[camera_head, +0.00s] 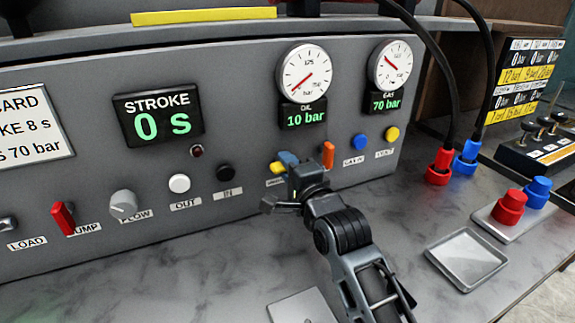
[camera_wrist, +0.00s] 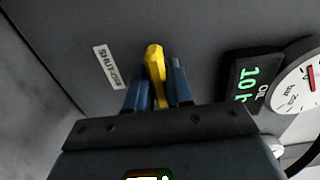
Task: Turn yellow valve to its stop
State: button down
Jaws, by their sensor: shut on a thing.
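The yellow valve (camera_wrist: 155,65) is a lever handle on the grey panel, beside a label reading SHUT-OFF in the wrist view. My gripper (camera_wrist: 157,88) has its two blue fingers on either side of the lever and is shut on it. In the head view, my gripper (camera_head: 287,163) is at the panel below the oil gauge, and a small part of the yellow valve (camera_head: 276,168) shows to its left. Most of the valve is hidden there by my gripper.
The oil gauge (camera_head: 304,72) reads 10 bar and the gas gauge (camera_head: 390,63) 70 bar. An orange lever (camera_head: 328,155) stands close right of my gripper, then a blue button (camera_head: 360,141) and a yellow button (camera_head: 392,133). A black knob (camera_head: 226,173) is to the left.

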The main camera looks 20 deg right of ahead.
dwell(0.4)
jog(key=c, duration=1.1)
grip_release()
jog(key=s+b, duration=0.1)
jog(key=s, duration=0.7)
jog(key=shift+f, duration=0.1)
